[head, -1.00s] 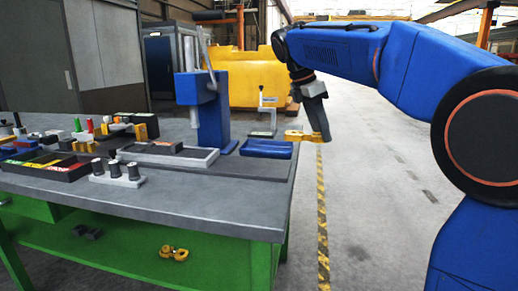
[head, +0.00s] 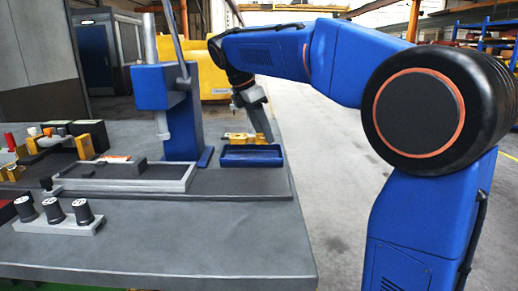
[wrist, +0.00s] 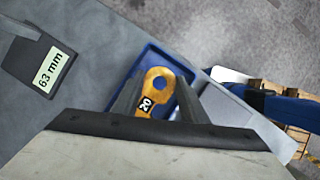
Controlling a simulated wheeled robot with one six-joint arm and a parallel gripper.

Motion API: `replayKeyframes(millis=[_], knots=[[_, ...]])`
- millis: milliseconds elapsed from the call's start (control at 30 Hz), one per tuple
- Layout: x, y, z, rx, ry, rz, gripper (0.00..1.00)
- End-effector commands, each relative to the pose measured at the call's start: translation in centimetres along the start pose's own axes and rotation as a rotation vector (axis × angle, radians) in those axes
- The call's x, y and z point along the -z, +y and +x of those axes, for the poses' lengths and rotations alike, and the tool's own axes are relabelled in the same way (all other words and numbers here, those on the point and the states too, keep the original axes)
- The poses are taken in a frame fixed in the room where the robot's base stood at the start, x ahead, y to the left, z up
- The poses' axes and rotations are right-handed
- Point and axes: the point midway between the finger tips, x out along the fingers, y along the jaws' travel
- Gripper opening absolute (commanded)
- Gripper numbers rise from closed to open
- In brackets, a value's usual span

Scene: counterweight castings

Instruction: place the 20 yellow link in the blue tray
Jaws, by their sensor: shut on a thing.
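My gripper (head: 262,134) is shut on a yellow link (head: 238,138), over the blue tray (head: 251,162) at the right end of the bench. In the wrist view the link (wrist: 163,82) shows between the two fingers of my gripper (wrist: 157,92), with a hole at its far end and a "20" label. The blue tray (wrist: 150,54) lies behind and below it there. The link overlaps the tray's far side in the head view; I cannot tell whether it touches the tray.
A blue press (head: 180,110) stands just left of the tray. A grey tray (head: 130,178) and a rack with black knobs (head: 60,225) lie farther left. A "63 mm" plate (wrist: 40,62) shows in the wrist view. The bench's front right is clear.

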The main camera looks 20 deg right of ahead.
Motion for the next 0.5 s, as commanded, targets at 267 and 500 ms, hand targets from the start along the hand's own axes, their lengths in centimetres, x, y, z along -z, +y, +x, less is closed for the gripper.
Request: replayKeyframes(millis=[267, 500], knots=[[0.7, 0.0, 1.6, -0.001, 0.000, 0.000, 0.00], [1.8, 0.0, 4.3, 0.000, 0.000, 0.000, 0.00]])
